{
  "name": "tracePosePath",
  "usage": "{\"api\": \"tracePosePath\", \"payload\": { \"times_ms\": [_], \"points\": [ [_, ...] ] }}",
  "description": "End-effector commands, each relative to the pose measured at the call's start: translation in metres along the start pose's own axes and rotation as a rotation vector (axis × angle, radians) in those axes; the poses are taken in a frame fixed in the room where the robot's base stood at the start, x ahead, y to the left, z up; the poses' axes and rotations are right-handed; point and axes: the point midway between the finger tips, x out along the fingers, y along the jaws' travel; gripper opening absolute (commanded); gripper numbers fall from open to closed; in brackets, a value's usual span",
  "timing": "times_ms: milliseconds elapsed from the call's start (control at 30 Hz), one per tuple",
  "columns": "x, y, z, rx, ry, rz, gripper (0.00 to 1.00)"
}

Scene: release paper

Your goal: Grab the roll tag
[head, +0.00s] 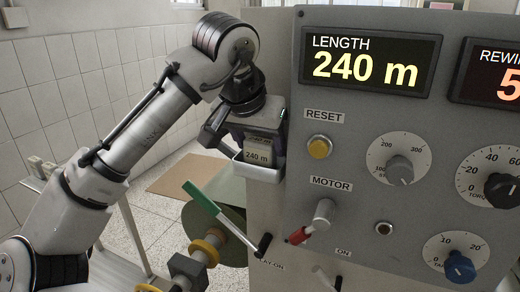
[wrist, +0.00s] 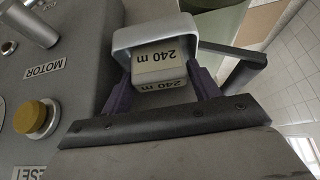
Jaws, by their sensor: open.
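The roll tag (head: 256,157) is a small beige block marked "240 m". It sits in a grey metal holder (head: 258,173) on the left side of the machine panel. The wrist view shows the tag (wrist: 160,62) upside down, with the holder's rim (wrist: 152,30) around its far side. My gripper (head: 250,138) is at the tag from above. In the wrist view, my gripper's (wrist: 161,82) dark purple fingers stand apart, one on each side of the tag. I cannot tell whether either finger touches it.
The control panel (head: 360,120) stands close on the right, with a yellow reset button (head: 319,147), a motor lever (head: 322,217) and dials. A green-handled lever (head: 202,198) and a roll lie below the holder. Open floor shows at left.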

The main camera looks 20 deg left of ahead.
Motion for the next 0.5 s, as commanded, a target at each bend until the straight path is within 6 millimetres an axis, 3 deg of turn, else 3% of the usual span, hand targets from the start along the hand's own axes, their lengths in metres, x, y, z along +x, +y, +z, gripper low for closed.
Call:
{"api": "tracePosePath", "payload": {
  "times_ms": [333,500],
  "points": [
    [0.0103,-0.0001,0.0006,0.0,0.001,0.0,0.61],
    [0.0101,-0.0001,0.0005,0.0,0.0,0.0,0.39]
  ]
}}
